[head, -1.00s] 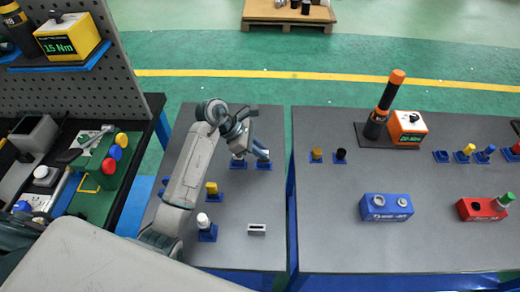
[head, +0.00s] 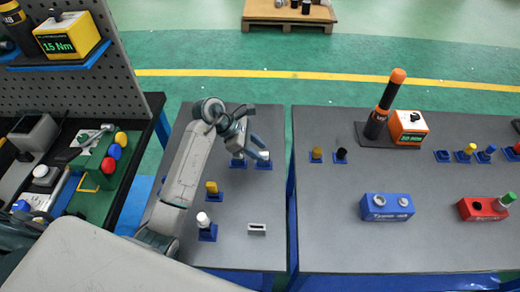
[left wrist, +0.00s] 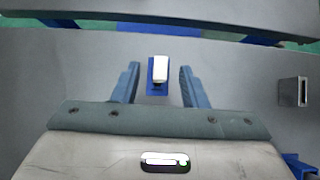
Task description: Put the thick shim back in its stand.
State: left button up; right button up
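A white block, which looks like the thick shim, stands upright in a small blue stand (left wrist: 151,91) in the left wrist view. The block (left wrist: 160,68) shows between the two fingers, with clear gaps on both sides. My left gripper (left wrist: 157,70) is open and holds nothing. In the head view my left gripper (head: 260,147) hangs over the far right part of the small grey table, at this block and its stand (head: 264,166). The gripper partly covers them there. My right gripper is not in view.
A grey slotted block (head: 257,229) lies nearer on the same table. A yellow piece (head: 211,187) and a white-topped piece (head: 203,219) stand in blue stands at the left. A larger table (head: 340,240) lies to the right across a gap.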

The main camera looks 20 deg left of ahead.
pick_arm(q)
jog(key=p+v, duration=0.1)
jog(key=v, duration=0.2)
jog(key=shift+s+a+r, duration=0.1)
jog(key=shift+a+r, duration=0.15)
jog(key=shift+r, duration=0.05)
